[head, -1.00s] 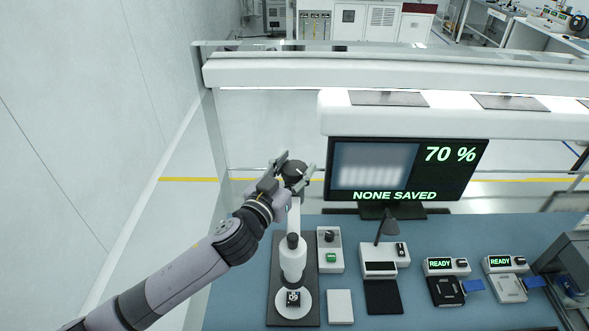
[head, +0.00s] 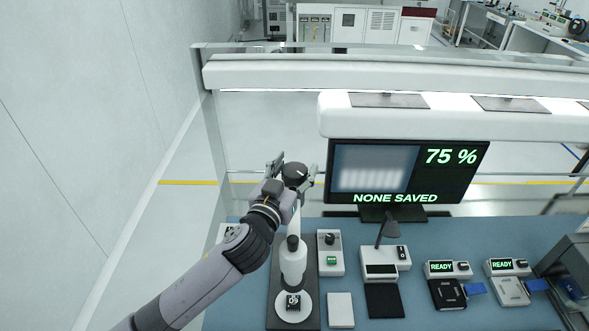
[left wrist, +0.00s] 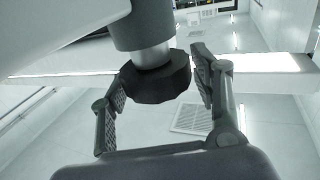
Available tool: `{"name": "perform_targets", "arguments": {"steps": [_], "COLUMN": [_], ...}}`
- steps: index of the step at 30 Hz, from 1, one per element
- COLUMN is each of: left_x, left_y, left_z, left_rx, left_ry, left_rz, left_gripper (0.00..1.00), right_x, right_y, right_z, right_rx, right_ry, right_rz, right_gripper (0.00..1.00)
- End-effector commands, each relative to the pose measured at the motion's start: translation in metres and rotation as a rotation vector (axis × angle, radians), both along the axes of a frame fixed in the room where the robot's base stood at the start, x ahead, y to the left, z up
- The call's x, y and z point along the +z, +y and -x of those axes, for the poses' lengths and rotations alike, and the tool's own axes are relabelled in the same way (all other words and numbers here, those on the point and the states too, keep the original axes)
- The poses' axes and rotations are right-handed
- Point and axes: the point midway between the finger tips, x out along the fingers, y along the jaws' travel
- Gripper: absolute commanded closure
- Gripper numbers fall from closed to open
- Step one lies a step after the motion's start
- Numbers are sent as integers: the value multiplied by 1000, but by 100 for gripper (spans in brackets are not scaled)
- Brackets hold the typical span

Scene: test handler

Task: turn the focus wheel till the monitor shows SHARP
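The dark round focus wheel (head: 296,171) sits at the top of the white microscope (head: 293,262). It also shows in the left wrist view (left wrist: 158,80). My left gripper (head: 294,175) has one finger on each side of the wheel. In the left wrist view both finger pads (left wrist: 158,78) appear to press on its rim. The monitor (head: 408,168) reads 75 % and NONE SAVED, beside a blurred picture of a pale row of bars. A small dark chip marked 09 (head: 293,302) lies on the round stage under the microscope. My right gripper is not in view.
A small control box with a dark knob and green button (head: 331,254) stands just right of the microscope. A switch box (head: 386,262), dark pad (head: 384,298) and two READY units (head: 447,268) lie further right. A white overhead bar (head: 440,117) runs above the monitor.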

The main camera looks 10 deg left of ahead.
Motion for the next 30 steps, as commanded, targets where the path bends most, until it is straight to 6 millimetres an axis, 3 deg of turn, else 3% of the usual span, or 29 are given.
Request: {"name": "perform_targets", "arguments": {"steps": [4, 16, 30], "left_x": [-1, -3, -3], "left_y": [0, 0, 14], "left_z": [0, 7, 89], "left_rx": [-1, -2, -2], "left_ry": [2, 4, 6], "left_rz": [1, 1, 2], "left_gripper": [31, 31, 31], "right_x": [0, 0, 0], "right_y": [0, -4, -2], "right_z": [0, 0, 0], "right_rx": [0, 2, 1], "right_ry": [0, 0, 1], "right_rz": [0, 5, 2], "right_gripper": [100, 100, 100]}}
